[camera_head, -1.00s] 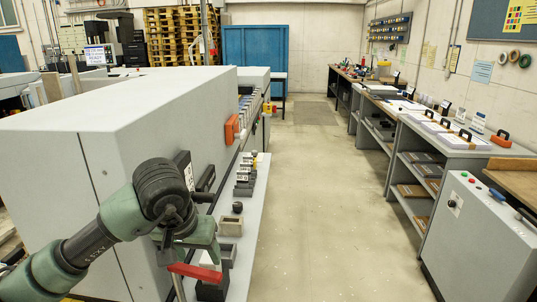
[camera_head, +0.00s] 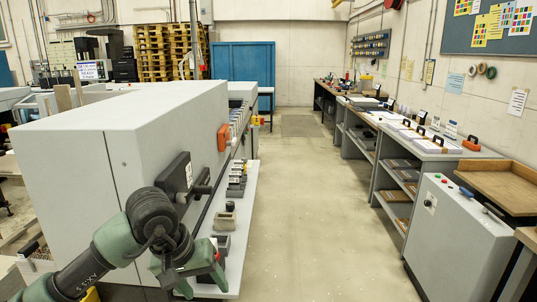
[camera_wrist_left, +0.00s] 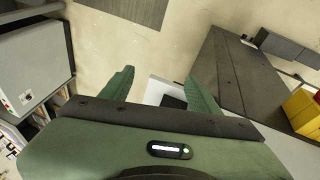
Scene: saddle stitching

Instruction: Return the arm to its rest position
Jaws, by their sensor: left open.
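My left arm comes in from the lower left with dark joints and green links. My left gripper (camera_head: 203,287) hangs low at the front end of the grey machine's ledge, pointing down. In the left wrist view its two green fingers (camera_wrist_left: 160,88) stand apart with nothing between them. A white edge and a dark patch show beyond the fingers, too partial to name. My right arm and gripper are not in view.
The long grey machine (camera_head: 75,140) fills the left, with a ledge (camera_head: 239,220) carrying small blocks. A grey cabinet (camera_head: 455,240) and shelved benches (camera_head: 400,165) line the right. The floor aisle (camera_head: 305,200) between them is clear.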

